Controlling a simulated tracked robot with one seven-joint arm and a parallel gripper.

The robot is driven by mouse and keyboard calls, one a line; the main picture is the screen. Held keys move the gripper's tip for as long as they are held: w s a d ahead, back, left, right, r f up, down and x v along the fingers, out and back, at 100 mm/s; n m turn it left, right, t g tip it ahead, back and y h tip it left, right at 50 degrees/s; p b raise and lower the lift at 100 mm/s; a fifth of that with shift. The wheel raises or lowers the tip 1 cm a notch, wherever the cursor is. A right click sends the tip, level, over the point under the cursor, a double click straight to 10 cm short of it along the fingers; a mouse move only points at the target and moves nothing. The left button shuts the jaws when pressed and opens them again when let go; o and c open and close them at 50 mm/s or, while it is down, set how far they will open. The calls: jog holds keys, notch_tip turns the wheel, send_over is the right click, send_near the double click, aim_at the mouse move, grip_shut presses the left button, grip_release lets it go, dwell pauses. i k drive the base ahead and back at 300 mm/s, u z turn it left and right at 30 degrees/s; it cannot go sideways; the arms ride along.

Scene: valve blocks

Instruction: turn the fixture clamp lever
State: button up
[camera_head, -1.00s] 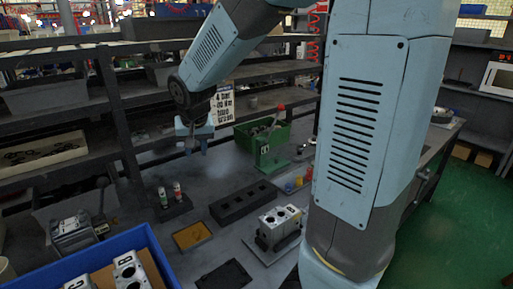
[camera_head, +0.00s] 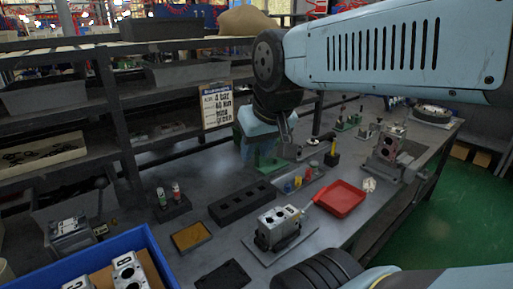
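A grey fixture holding a silver valve block (camera_head: 278,226) stands on a plate at the front middle of the bench. A thin pale lever with a reddish end (camera_head: 315,195) slants up and right from beside it; I take this as the clamp lever. My gripper (camera_head: 272,148) hangs farther back, above and behind the fixture, apart from the lever. It is seen from the side, so its finger gap is unclear. It partly hides a green stand (camera_head: 268,163) behind it.
A red tray (camera_head: 341,199) lies right of the lever. A black block with holes (camera_head: 242,203) and a yellow-filled tray (camera_head: 190,237) lie left. A blue bin (camera_head: 143,238) is at front left. Small coloured parts (camera_head: 297,183) stand behind the fixture. Another fixture (camera_head: 390,150) stands at right.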

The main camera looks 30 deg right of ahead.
aim_at(321, 192)
jog(key=k, duration=1.2)
jog(key=z, duration=0.1)
jog(key=i, duration=0.8)
jog(key=z, duration=0.2)
